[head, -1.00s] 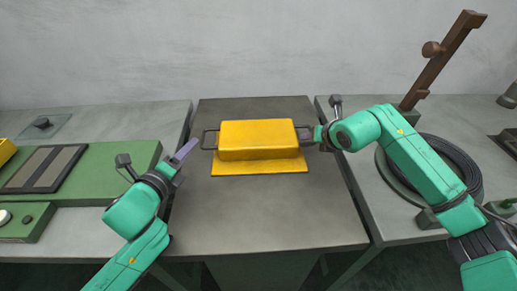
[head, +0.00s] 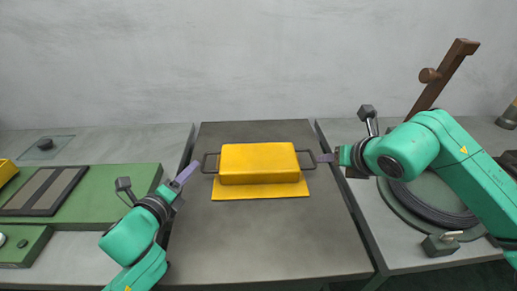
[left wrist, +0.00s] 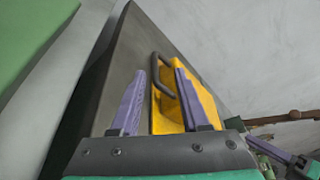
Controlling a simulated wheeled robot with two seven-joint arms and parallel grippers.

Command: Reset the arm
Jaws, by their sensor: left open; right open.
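A yellow block-shaped box (head: 259,163) on a flat yellow base (head: 259,191) sits on the dark grey table. It has a dark handle at each end: a left handle (head: 209,162) and a right handle (head: 307,159). My left gripper (head: 187,174) is open and empty, left of and in front of the left handle. In the left wrist view its purple fingers (left wrist: 155,98) are spread, with the handle (left wrist: 162,75) beyond them. My right gripper (head: 325,158) is just right of the right handle, apart from it or barely touching; its fingers are small in view.
The grey table (head: 270,240) is bare in front of the box. A green machine panel (head: 110,190) stands on the left bench. On the right bench are a coiled dark ring (head: 430,205) and a brown upright lever (head: 443,75).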

